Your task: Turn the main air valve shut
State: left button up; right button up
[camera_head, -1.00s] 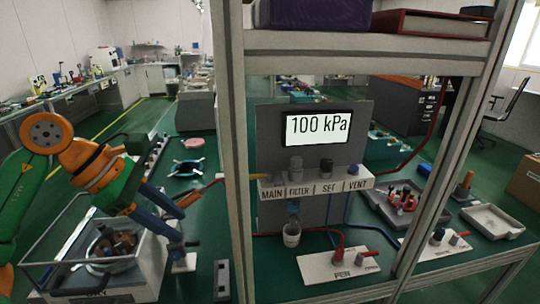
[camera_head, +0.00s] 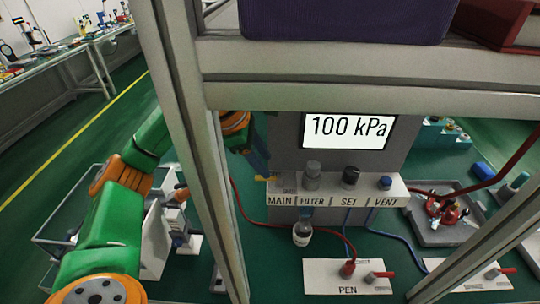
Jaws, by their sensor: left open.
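The main air valve's yellow lever (camera_head: 263,178) shows at the left end of the pale valve shelf (camera_head: 335,190), above the label MAIN; only a small part of it is visible. The display (camera_head: 348,130) above the shelf reads 100 kPa. My left arm passes behind the near frame post. My left gripper (camera_head: 259,164) is just right of that post, close above the yellow lever. It is open, with its fingers partly hidden; I cannot tell whether it touches the lever. My right gripper is not in view.
A metal post (camera_head: 183,120) and crossbar (camera_head: 340,95) stand close in front. Filter (camera_head: 312,175), set (camera_head: 350,179) and vent (camera_head: 384,184) fittings line the shelf right of the main valve. A white PEN plate (camera_head: 335,278) and tubes lie below.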

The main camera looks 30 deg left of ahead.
aim_at(273, 177)
pick_arm(q)
jog(key=x, duration=0.3)
jog(key=shift+f, duration=0.9)
jog(key=shift+w, duration=0.1)
jog(key=shift+c, duration=0.2)
grip_shut()
